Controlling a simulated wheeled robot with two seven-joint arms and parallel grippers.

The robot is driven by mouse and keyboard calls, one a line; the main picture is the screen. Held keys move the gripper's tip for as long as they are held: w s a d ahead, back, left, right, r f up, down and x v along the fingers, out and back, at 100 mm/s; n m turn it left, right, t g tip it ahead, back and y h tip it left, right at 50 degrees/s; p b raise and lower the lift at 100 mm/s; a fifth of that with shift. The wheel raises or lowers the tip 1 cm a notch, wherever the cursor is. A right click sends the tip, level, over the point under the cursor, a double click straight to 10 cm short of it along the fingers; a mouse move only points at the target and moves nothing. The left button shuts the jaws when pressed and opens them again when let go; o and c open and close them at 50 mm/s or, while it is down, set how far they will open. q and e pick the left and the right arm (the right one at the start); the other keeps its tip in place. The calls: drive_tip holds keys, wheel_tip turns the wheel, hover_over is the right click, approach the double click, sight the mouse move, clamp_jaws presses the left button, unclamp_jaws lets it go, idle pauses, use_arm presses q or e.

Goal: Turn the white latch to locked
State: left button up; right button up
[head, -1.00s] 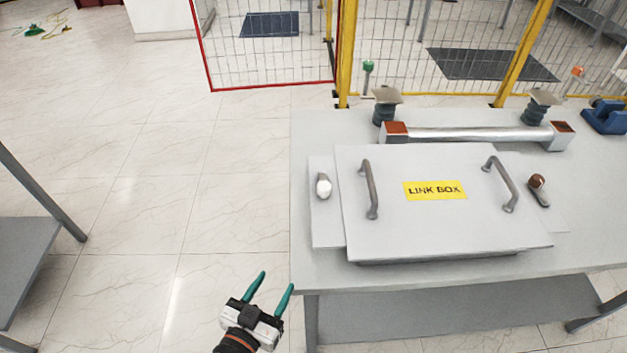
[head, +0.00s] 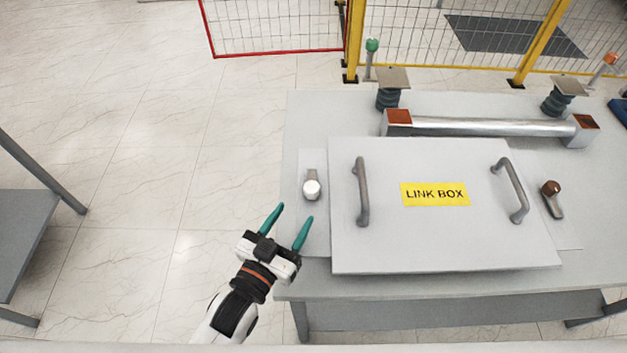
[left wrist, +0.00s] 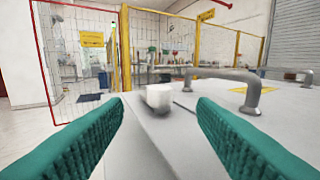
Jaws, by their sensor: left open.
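The white latch (head: 312,189) is a white knob on a short grey lever, on the plate at the left side of the link box (head: 420,245). In the left wrist view the white latch (left wrist: 159,97) shows ahead, between the fingertips in the picture and beyond them. My left gripper (head: 288,228) is open and empty, just short of the latch and a little to its left, near the table's left front edge. Its teal fingers (left wrist: 160,112) are spread apart in the left wrist view. My right gripper is not in view.
A brown-knobbed latch (head: 551,188) sits on the box's right side. Two grey handles stand up from the lid, the left handle (head: 362,192) closest to the white latch. A metal bar (head: 485,127) lies behind the box. Open floor (head: 150,200) is left of the table (head: 300,120).

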sight(308, 194)
use_arm(q)
drive_tip(key=x, duration=0.3)
drive_tip(key=shift+w+d+r+p, duration=0.15)
drive_tip(key=shift+w+r+p, duration=0.05)
drive_tip(key=shift+w+p, duration=0.1)
drive_tip(key=x, duration=0.4)
drive_tip(key=shift+w+f+p, duration=0.15)
drive_tip(key=shift+f+p, duration=0.05)
drive_tip(key=shift+p, duration=0.15)
drive_tip(key=shift+w+d, duration=0.35)
drive_tip(key=shift+w, duration=0.15)
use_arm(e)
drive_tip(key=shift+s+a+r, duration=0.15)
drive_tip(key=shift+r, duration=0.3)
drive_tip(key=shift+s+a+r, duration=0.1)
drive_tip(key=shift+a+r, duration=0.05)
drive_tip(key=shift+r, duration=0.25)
use_arm(q)
drive_tip(key=c, duration=1)
drive_tip(key=shift+o, duration=0.2)
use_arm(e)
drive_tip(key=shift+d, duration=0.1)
